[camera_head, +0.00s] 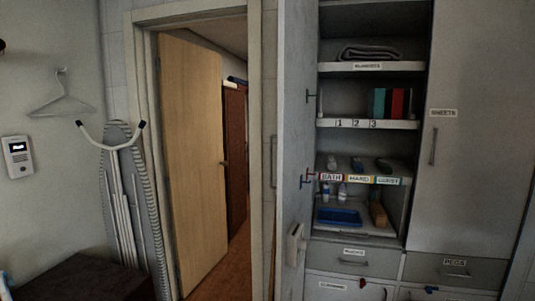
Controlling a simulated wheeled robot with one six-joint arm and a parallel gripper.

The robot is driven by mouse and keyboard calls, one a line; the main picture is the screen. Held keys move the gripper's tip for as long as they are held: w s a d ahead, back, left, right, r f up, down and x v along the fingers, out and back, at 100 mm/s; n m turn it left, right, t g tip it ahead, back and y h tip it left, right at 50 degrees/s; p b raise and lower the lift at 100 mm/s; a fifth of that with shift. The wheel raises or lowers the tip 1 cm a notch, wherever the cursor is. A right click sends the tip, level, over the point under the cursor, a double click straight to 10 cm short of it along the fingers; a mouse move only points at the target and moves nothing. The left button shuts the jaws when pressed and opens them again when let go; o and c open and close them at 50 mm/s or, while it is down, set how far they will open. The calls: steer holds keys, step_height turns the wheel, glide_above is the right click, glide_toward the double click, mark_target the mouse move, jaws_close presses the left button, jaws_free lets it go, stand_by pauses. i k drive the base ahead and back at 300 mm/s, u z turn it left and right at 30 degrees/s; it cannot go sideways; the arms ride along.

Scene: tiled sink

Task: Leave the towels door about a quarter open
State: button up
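No door in view carries a readable towels label. A tall grey cupboard door (296,110) stands open at the left of the shelves, swung well out and seen at a steep angle. Its outer face and any label there are hidden. Small hooks and a pale box-like holder (294,244) are on its inner side. The shelf labels BATH (331,177), HAND (359,179) and GUEST (388,181) show inside, with small dark rolled things above them. The door labelled SHEETS (475,130) is shut at the right. My gripper is not in view.
A blue tray (339,216) and bottles sit on the low shelf. Drawers below, one marked PEGS (456,268), are shut. Left are a doorway with a wooden door (192,160) ajar, an ironing board (133,205) and a dark low surface (80,278).

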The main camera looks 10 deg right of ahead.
mark_target(298, 26)
steer(key=u, duration=1.25)
steer(key=i, duration=1.45)
steer(key=z, duration=1.15)
steer(key=k, duration=0.25)
steer(key=u, duration=0.15)
steer(key=i, duration=0.35)
steer(key=u, duration=0.05)
